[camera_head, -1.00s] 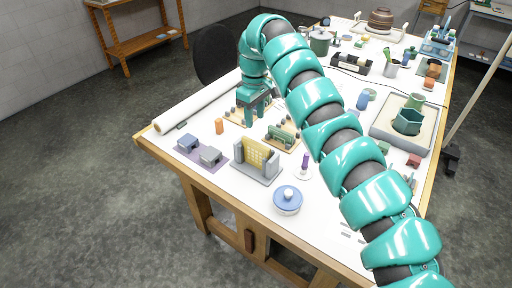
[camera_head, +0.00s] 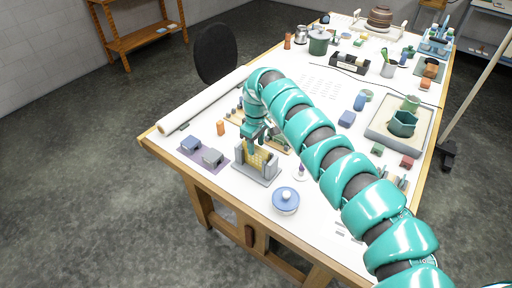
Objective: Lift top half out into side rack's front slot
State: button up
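A yellow patterned panel (camera_head: 262,163) stands upright between the posts of a grey stand (camera_head: 268,180) near the table's front left. My gripper (camera_head: 257,143) is at the panel's top edge, pointing down, with its fingers close to or around it. The view is too small to tell whether the fingers touch or grip the panel. I cannot tell which piece is the top half or which is the side rack. A wooden board with small grey pegs (camera_head: 236,118) lies behind the stand, partly hidden by my arm.
A purple mat (camera_head: 207,162) with two grey-blue blocks lies left of the stand. An orange cylinder (camera_head: 221,128) stands behind it. A blue lidded pot (camera_head: 285,202) and a small purple-topped item (camera_head: 300,171) are close on the right. A white roll (camera_head: 200,104) lies along the left edge.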

notch_tip(320, 180, down, 2)
jog(key=shift+f, duration=0.1)
grip_shut()
